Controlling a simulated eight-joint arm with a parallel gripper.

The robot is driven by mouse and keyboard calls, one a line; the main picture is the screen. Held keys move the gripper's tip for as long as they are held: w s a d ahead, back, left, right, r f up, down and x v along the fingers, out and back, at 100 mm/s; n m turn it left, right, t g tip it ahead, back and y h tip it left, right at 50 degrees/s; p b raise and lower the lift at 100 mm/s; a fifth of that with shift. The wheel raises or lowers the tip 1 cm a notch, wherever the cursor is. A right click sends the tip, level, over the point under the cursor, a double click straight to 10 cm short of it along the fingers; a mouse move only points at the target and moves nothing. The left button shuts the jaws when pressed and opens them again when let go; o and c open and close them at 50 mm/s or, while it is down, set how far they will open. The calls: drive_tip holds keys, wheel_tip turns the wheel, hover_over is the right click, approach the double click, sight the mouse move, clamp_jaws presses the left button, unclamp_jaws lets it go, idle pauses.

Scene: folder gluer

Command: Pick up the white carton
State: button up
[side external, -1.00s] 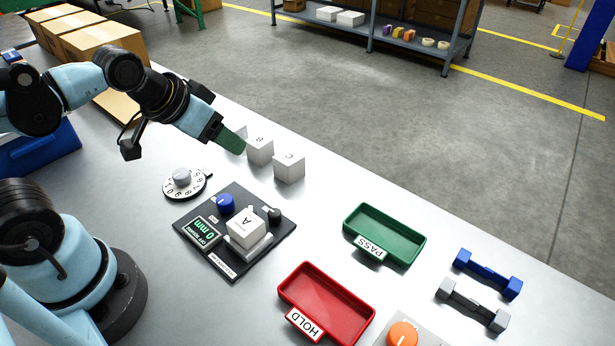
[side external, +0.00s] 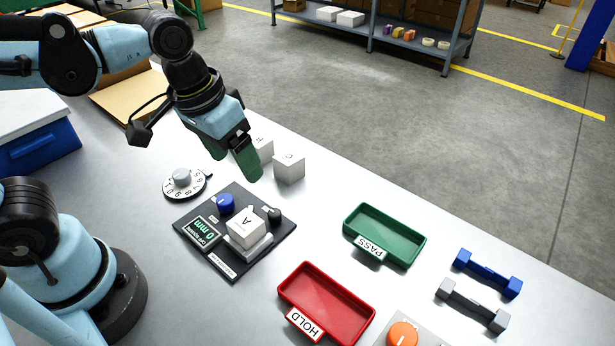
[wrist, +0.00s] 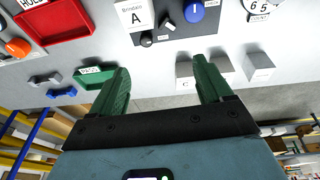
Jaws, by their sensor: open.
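A white carton marked A (side external: 246,227) sits upright on the pale block of a dark panel; it also shows at the top of the wrist view (wrist: 133,14). A white carton marked C (side external: 289,168) stands on the table behind the panel. A carton marked B (side external: 264,148) stands beside it, partly hidden by my gripper. The wrist view shows several white cartons (wrist: 184,73) in a row at or right of my right finger. My gripper (side external: 236,168) has green fingers pointing down, above the table near the cartons. In the wrist view my gripper (wrist: 160,68) is open and empty.
A green PASS tray (side external: 385,235) and a red HOLD tray (side external: 327,303) lie to the right. The dark panel (side external: 212,258) carries a blue knob (side external: 226,203) and a display. A numbered dial (side external: 184,184) is to its left. Bare table lies between panel and PASS tray.

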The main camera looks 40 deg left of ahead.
sight(245, 222)
drive_tip(key=shift+s+d+f+g+y, duration=0.1)
drive_tip(key=shift+s+d+f+g, duration=0.4)
drive_tip(key=shift+f, duration=1.35)
drive_tip(key=shift+s+d+f+g+y, duration=0.1)
drive_tip(key=shift+s+d+f+g, duration=0.3)
drive_tip(key=shift+f, duration=1.45)
drive_tip(key=shift+s+d+f+g+y, duration=0.2)
drive_tip(key=shift+d+f+g, duration=0.45)
drive_tip(key=shift+f, duration=1.2)
drive_tip(key=shift+d, duration=0.15)
drive_tip(key=c, duration=1)
drive_tip(key=shift+r, duration=0.1)
